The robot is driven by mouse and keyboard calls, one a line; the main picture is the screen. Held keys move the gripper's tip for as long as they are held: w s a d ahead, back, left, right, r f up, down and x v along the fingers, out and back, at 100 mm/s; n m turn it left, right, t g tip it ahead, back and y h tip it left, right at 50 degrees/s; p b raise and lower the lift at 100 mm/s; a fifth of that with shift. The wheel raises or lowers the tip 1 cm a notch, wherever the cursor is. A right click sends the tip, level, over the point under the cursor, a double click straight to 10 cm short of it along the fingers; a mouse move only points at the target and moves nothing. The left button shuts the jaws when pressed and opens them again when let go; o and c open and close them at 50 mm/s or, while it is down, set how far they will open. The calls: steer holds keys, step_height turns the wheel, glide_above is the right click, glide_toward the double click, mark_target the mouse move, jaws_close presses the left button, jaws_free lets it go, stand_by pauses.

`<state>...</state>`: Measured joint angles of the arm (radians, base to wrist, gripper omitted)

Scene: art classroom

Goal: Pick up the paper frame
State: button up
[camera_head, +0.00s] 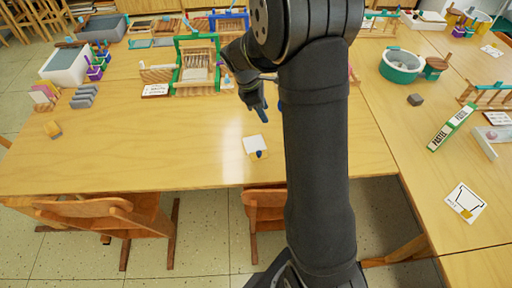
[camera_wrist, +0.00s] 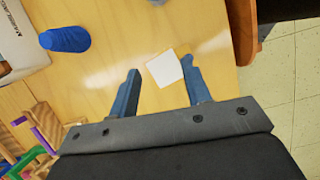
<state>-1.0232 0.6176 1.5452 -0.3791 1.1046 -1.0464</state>
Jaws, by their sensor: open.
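A small white square piece (camera_head: 255,144) lies flat near the front edge of the wooden table in the head view, with a yellowish strip and a small dark blue spot at its front side. I cannot tell for sure that it is the paper frame. In the wrist view a white square (camera_wrist: 164,68) appears between my fingers, on or above the bare table. My gripper (camera_wrist: 161,66) is open, with nothing held. In the head view my gripper (camera_head: 261,107) hangs over the table, behind the white piece and partly hidden by my arm.
A green loom (camera_head: 181,67) stands behind my gripper at the left. A blue object (camera_wrist: 65,39) lies left of my fingers in the wrist view. The table's front left is mostly clear.

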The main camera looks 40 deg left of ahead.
steer(key=s+a+n, duration=0.3)
steer(key=s, duration=0.6)
glide_above(259, 152)
steer(key=s+a, duration=0.2)
steer(key=shift+t+y, duration=0.3)
steer(key=shift+t, duration=0.1)
step_height(259, 152, down, 10)
steer(key=shift+w+f, duration=0.1)
steer(key=shift+f, duration=0.15)
steer(key=shift+d+x, duration=0.15)
steer(key=shift+x, duration=1.2)
steer(key=shift+d+x, duration=0.15)
steer(key=shift+x, duration=1.25)
jaws_close()
